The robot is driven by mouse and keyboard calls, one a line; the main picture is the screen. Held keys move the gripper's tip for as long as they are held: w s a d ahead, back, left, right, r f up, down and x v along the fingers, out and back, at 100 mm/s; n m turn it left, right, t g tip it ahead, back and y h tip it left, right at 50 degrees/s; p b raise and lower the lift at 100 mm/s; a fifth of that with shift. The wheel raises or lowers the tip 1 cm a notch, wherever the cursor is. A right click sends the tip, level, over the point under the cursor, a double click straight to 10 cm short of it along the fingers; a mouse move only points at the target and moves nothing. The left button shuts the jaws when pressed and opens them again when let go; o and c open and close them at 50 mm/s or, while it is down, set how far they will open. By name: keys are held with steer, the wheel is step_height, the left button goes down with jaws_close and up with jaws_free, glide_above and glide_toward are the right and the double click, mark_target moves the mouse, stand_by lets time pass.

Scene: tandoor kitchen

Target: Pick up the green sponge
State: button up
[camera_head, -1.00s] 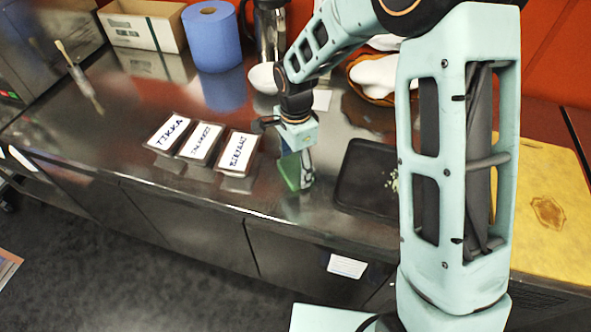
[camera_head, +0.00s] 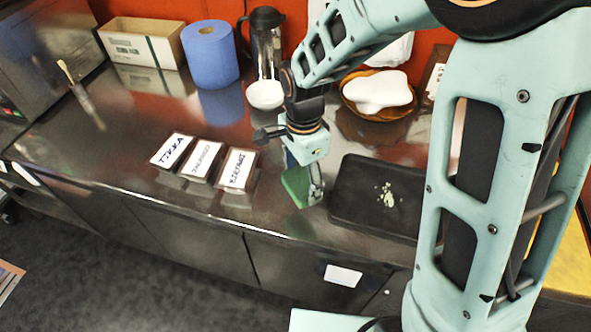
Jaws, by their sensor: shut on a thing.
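The green sponge (camera_head: 295,184) is near the front edge of the metal counter, left of the black tray. My gripper (camera_head: 307,190) points down at it and is shut on it. The sponge shows on the left side of the fingers; part of it is hidden by them. I cannot tell whether the sponge touches the counter or is slightly above it.
Label holders (camera_head: 200,160) stand left of my gripper. A black tray (camera_head: 350,205) with green bits lies to the right. Behind are a white bowl (camera_head: 265,95), a flask (camera_head: 266,45), a blue roll (camera_head: 210,55), a box (camera_head: 140,42) and a basket (camera_head: 350,95).

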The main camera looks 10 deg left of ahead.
steer(key=s+d+r+p, duration=0.1)
steer(key=s+d+r, duration=0.2)
steer(key=s, duration=0.3)
steer(key=shift+s+d, duration=0.2)
